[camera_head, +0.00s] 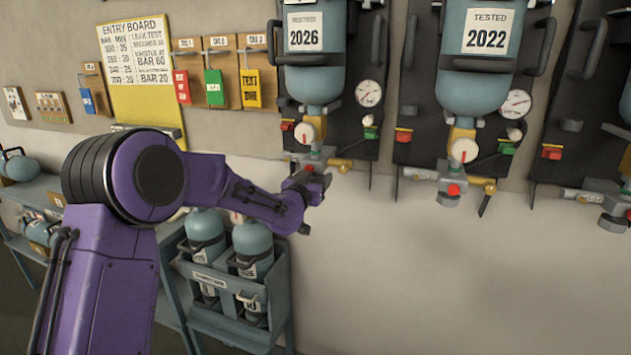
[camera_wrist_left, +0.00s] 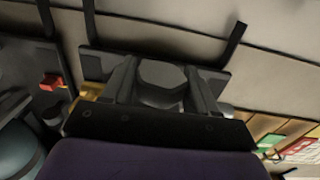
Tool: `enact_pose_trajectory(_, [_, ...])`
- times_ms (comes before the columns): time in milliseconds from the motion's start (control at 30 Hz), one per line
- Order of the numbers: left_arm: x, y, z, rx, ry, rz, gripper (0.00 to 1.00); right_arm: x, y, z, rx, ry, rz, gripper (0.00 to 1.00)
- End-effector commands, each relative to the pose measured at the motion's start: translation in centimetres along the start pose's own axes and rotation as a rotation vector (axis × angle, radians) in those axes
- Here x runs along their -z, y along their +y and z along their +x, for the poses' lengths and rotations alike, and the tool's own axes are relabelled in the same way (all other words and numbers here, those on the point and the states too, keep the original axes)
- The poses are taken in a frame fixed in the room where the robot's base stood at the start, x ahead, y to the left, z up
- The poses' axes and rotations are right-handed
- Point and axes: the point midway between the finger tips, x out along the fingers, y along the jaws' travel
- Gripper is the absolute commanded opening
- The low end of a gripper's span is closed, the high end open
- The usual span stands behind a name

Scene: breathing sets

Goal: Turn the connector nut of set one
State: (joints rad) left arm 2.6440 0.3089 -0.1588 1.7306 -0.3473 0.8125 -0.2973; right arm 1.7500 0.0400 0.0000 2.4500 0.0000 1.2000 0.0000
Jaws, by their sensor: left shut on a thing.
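The breathing set with the 2026 label (camera_head: 305,40) hangs on a dark backplate on the wall, its blue-grey cylinder upside down. Its valve and fittings are at the lower end, with a brass part (camera_head: 340,165) to the right. My left gripper (camera_head: 318,184) is at the bottom of these fittings and hides part of them. In the left wrist view, my left gripper (camera_wrist_left: 163,88) is shut on a dark grey, faceted connector nut (camera_wrist_left: 161,74) between its two fingers. My right gripper is not in view.
A second set labelled 2022 (camera_head: 487,32) hangs to the right, with another partly visible beyond it. A rack (camera_head: 226,310) with blue-grey cylinders stands below my left arm. Tags (camera_head: 214,87) and a yellow entry board (camera_head: 140,60) are on the wall. The wall below the sets is bare.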

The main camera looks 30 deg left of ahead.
Motion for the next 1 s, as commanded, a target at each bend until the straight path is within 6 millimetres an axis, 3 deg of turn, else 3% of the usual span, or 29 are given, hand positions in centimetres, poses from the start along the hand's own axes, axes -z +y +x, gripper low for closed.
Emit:
enact_pose_trajectory(600, [0.5, 0.3, 0.1, 0.555, -0.003, 0.000, 0.28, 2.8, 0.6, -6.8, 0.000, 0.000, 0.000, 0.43])
enact_pose_trajectory(1000, [0.2, 0.1, 0.1, 0.780, -0.001, -0.007, 0.28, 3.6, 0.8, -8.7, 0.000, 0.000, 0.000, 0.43])
